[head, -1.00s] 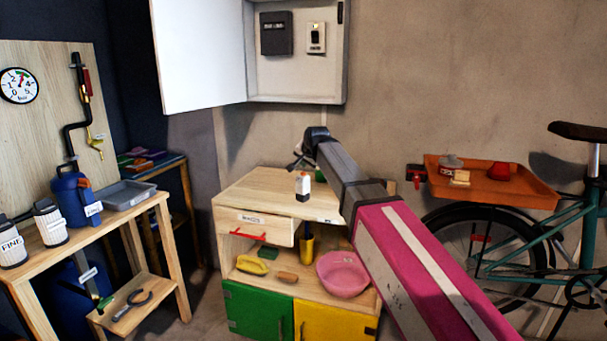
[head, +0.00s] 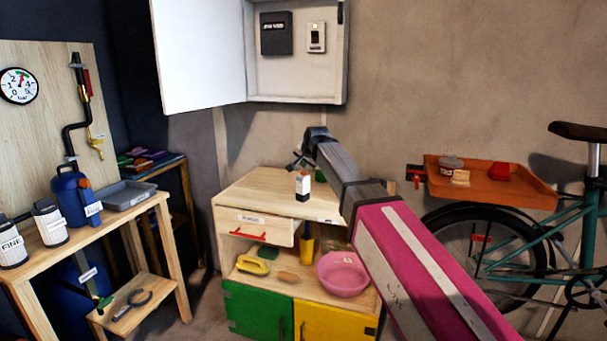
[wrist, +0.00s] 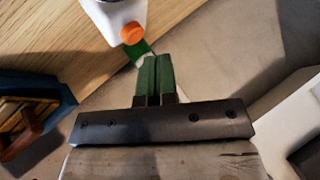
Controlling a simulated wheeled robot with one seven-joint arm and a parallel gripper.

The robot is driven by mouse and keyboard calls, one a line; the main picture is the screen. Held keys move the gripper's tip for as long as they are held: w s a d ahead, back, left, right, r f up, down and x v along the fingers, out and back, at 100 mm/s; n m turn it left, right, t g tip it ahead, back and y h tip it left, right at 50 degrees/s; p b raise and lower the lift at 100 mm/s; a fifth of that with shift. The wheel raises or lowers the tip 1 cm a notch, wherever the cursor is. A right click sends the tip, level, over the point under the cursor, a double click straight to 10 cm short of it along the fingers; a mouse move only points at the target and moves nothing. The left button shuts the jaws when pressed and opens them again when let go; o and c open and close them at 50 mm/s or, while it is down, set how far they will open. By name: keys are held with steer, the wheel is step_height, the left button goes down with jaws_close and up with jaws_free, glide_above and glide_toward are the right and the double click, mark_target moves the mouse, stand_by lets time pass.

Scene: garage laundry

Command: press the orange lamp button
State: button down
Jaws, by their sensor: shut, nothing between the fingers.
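The orange lamp button (wrist: 131,33) is a small round knob on the end of a white lamp body (wrist: 117,14) in the wrist view. In the head view the small white lamp (head: 303,186) stands upright on the wooden cabinet top (head: 262,190). My gripper (wrist: 157,59) has green fingers, shut together with nothing between them. In the wrist view its fingertips are just below and to the right of the button; whether they touch it I cannot tell. In the head view my gripper is small and dark near the lamp, partly hidden by my arm.
The cabinet has a drawer with a red handle (head: 249,236), and a pink basin (head: 342,274) on its shelf. An open white wall box (head: 297,93) hangs above. A workbench (head: 110,215) stands left, a bicycle with an orange tray (head: 490,187) right.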

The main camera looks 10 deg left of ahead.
steer(key=shift+f, duration=0.2)
stand_by(0.5)
steer(key=shift+f, duration=0.2)
steer(key=shift+f, duration=0.45)
stand_by(0.7)
steer(key=shift+r, duration=0.85)
steer(key=shift+r, duration=0.15)
step_height(320, 180, up, 6)
steer(key=shift+f, duration=0.1)
stand_by(0.5)
